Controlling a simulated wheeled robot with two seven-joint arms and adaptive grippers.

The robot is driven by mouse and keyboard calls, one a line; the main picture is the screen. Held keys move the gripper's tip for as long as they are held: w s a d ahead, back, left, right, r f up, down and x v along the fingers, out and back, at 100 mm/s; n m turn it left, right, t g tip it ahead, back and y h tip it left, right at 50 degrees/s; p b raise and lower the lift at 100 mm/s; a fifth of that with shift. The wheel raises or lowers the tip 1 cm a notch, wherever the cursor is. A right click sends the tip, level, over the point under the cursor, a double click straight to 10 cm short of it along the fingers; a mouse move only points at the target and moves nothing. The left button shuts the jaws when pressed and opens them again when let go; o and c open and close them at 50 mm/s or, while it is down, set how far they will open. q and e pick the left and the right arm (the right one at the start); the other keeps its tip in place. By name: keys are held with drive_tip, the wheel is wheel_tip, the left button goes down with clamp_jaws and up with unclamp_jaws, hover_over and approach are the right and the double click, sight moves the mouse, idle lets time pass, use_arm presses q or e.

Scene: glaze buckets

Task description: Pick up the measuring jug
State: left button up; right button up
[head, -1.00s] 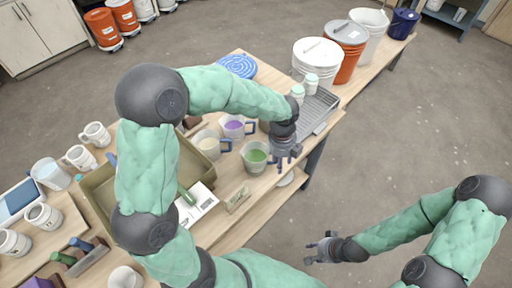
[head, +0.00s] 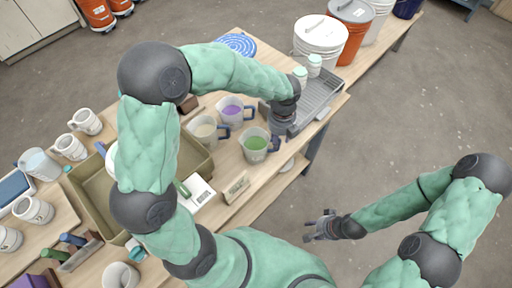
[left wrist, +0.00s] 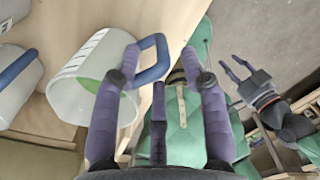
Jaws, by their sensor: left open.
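The measuring jug with green contents (head: 256,146) stands upright near the table's right edge in the head view, its blue handle to the right. In the left wrist view this jug (left wrist: 88,80) is at left, with its handle (left wrist: 154,58) between my fingertips. My left gripper (left wrist: 163,58) is open, fingers on either side of the handle; I cannot tell whether they touch it. In the head view its fingertips are hard to make out. Jugs with purple (head: 232,111) and cream (head: 206,131) contents stand behind it. My right gripper (head: 318,226) is open and empty, off the table.
A grey ribbed tray (head: 316,97) with white-lidded jars (head: 314,65) lies just behind my left gripper. A tan bin (head: 95,195), a small scale (head: 199,191) and a small sign (head: 237,187) are to the left. Open floor lies at right.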

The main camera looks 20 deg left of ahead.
use_arm(q)
drive_tip(key=f, duration=0.2)
drive_tip(key=f+b, duration=0.1)
drive_tip(key=f, duration=0.1)
drive_tip(key=shift+w+d+f+b, duration=0.1)
drive_tip(key=shift+w+b, duration=0.1)
drive_tip(key=shift+b, duration=0.1)
clamp_jaws()
drive_tip(key=shift+r, duration=0.25)
drive_tip(key=shift+r+p, duration=0.65)
drive_tip(key=shift+r, duration=0.75)
drive_tip(key=s+d+r+p, duration=0.5)
drive_tip(key=s+d+r, duration=0.3)
drive_tip(key=s+r, duration=0.2)
drive_tip(key=shift+s, duration=0.65)
